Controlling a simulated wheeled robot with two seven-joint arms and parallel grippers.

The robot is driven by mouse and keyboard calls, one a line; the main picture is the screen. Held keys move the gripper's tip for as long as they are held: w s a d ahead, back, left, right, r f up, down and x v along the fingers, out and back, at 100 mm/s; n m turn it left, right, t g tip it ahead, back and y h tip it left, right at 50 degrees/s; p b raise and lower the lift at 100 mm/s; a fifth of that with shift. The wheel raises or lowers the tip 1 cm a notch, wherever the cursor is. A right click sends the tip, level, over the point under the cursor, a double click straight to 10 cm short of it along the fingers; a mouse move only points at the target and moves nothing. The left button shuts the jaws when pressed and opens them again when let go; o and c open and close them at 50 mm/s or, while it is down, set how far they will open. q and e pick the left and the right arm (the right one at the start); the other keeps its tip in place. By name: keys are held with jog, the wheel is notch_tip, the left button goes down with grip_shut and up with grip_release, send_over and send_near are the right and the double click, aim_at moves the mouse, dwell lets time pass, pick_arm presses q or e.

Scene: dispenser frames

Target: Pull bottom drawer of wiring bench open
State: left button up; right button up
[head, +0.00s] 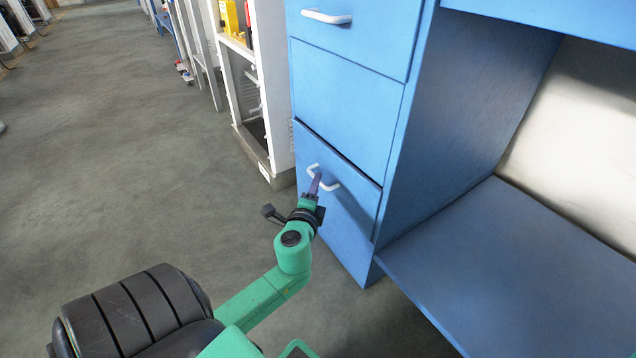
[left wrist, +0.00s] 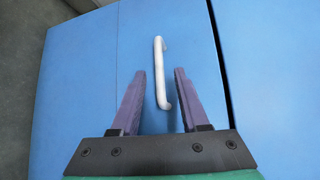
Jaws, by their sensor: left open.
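The wiring bench (head: 455,120) is blue, with a column of drawers on its left side. The bottom drawer (head: 345,212) has a blue front and a white bar handle (head: 330,186). A dark gap runs along the drawer's upper edge, and its front seems to stand slightly proud. My left gripper (head: 315,184) is at this handle. In the left wrist view, the open purple fingers (left wrist: 160,80) lie on either side of the white handle (left wrist: 158,70), with space visible on both sides. Contact cannot be told. My right gripper is out of view.
An upper drawer with a white handle (head: 326,17) is above. A blue lower shelf (head: 510,260) extends to the right of the drawers. A white open cabinet (head: 270,90) stands to the left, behind. The grey floor (head: 130,150) at left is clear.

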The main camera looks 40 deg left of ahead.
pick_arm(q)
jog(key=x, duration=0.3)
jog(key=shift+w+a+b, duration=0.25)
jog(key=shift+w+b, duration=0.05)
jog(key=shift+b, duration=0.05)
grip_shut()
jog(key=shift+f, duration=0.1)
dwell(1.0)
